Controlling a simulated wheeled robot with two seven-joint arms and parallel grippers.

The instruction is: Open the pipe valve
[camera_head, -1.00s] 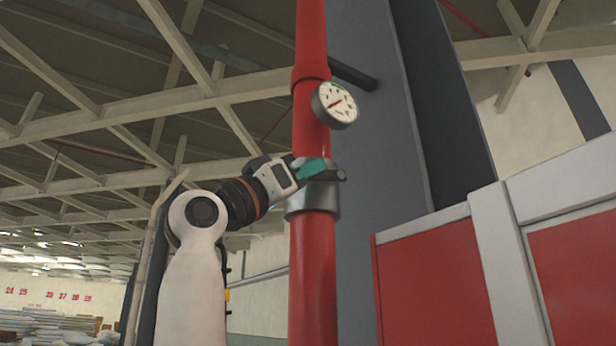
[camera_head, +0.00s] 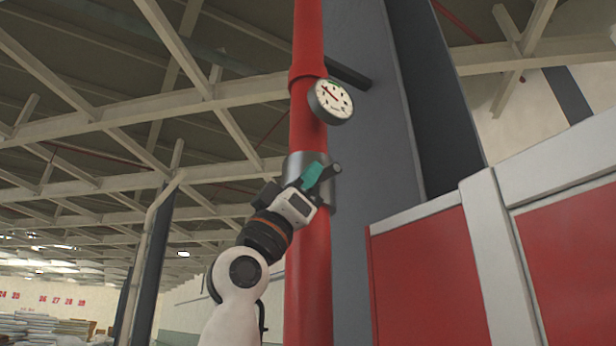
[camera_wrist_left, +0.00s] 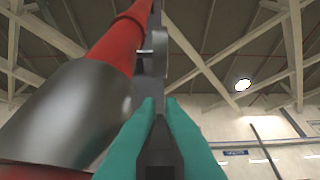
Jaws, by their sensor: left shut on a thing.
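The red pipe (camera_head: 309,265) stands upright, with the metal valve collar (camera_head: 295,163) around it. A white round gauge (camera_head: 331,102) with a red needle sits above the collar. In the left wrist view, the fingers (camera_wrist_left: 159,104) close around the dark handle (camera_wrist_left: 163,158) beside the shiny collar (camera_wrist_left: 62,112). My right gripper is out of view.
A dark grey column (camera_head: 370,150) stands right behind the pipe. Red panels with a pale frame (camera_head: 497,250) fill the lower right. The space left of the pipe is open, with roof beams overhead and stacked goods (camera_head: 45,328) far off.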

